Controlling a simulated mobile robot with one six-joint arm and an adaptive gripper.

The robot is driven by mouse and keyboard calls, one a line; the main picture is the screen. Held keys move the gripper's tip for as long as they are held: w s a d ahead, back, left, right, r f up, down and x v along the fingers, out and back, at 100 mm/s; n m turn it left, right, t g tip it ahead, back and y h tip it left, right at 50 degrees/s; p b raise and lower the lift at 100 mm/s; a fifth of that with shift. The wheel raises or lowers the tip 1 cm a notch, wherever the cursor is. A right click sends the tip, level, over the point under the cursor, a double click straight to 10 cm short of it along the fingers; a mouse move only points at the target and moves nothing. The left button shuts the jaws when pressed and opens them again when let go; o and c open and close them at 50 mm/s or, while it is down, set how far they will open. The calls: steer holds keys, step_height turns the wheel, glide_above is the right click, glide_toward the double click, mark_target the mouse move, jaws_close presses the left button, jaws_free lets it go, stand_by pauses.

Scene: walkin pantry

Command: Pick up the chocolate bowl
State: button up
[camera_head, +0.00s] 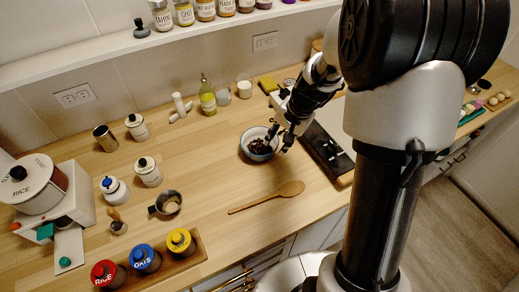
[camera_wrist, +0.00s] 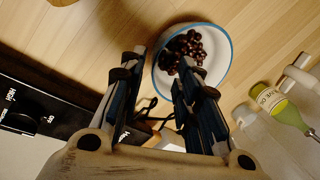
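The chocolate bowl (camera_head: 262,157) is white with a blue rim, holds several dark brown round pieces, and stands upright on the wooden counter. It also shows in the wrist view (camera_wrist: 217,38), top centre-right. My gripper (camera_head: 283,139) is at the bowl's right side in the head view. In the wrist view my gripper (camera_wrist: 157,66) is open, with nothing between its fingers but part of the bowl's near-left rim. One finger appears outside the rim and the other overlaps the bowl's inside. I cannot tell whether either finger touches the bowl.
A black cooktop (camera_head: 325,150) lies just right of the bowl. A wooden spoon (camera_head: 268,197) lies in front. An oil bottle (camera_head: 208,97) and white cups (camera_head: 244,89) stand behind.

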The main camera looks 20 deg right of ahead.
mark_target(260, 146)
steer(key=b+x, duration=0.2)
steer(key=x, duration=0.3)
steer(key=shift+w+f, duration=0.15)
steer(key=shift+f, duration=0.2)
steer(key=shift+r, duration=0.1)
jaws_close()
steer(key=shift+d, duration=0.1)
